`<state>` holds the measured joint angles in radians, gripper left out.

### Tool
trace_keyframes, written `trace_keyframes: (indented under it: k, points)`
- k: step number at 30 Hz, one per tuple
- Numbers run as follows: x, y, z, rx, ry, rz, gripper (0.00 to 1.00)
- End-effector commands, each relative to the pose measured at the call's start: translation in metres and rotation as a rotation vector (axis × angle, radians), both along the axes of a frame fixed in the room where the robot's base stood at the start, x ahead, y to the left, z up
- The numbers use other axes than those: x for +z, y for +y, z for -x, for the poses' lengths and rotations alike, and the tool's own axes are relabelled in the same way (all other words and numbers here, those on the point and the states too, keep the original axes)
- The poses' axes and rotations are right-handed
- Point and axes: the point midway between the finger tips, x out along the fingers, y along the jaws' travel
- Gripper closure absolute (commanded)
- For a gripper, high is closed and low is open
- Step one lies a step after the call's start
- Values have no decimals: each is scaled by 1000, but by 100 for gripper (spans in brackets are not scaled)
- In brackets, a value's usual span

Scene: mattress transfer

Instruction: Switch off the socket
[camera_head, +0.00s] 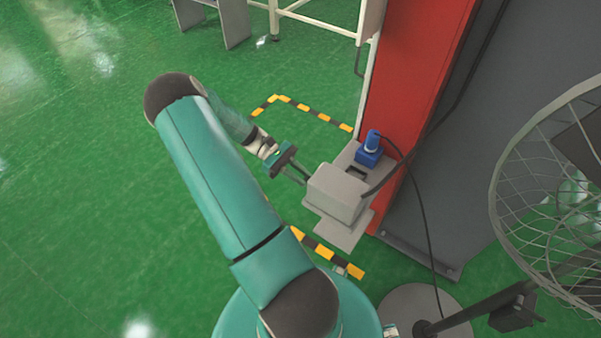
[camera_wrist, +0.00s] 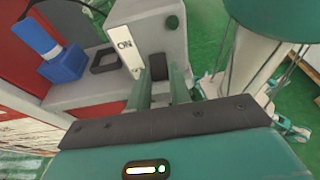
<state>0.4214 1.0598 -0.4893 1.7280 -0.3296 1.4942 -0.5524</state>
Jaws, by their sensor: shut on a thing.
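The socket is a grey box (camera_head: 338,193) mounted beside the red panel, with a blue plug (camera_head: 370,148) standing in its upper part. In the wrist view the blue plug (camera_wrist: 62,62) is at the left. A white switch plate (camera_wrist: 128,50) marked ON is on the grey socket box (camera_wrist: 165,20) at top centre. My gripper (camera_head: 303,178) reaches the socket box from the left. In the wrist view its two green fingers (camera_wrist: 158,82) are close around a small dark switch part beside the ON plate. The fingers partly hide that part.
A red panel (camera_head: 412,80) and a dark grey cabinet (camera_head: 450,185) stand behind the socket. A black cable runs down from it. A wire-cage fan (camera_head: 545,190) stands at the right. Yellow-black floor tape (camera_head: 322,253) lies nearby. The green floor at the left is clear.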

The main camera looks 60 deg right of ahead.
Motion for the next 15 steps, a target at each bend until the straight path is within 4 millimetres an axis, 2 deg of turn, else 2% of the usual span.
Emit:
trace_keyframes:
  k: [15]
  points:
    - [-5,0,1,1,92,-15,100]
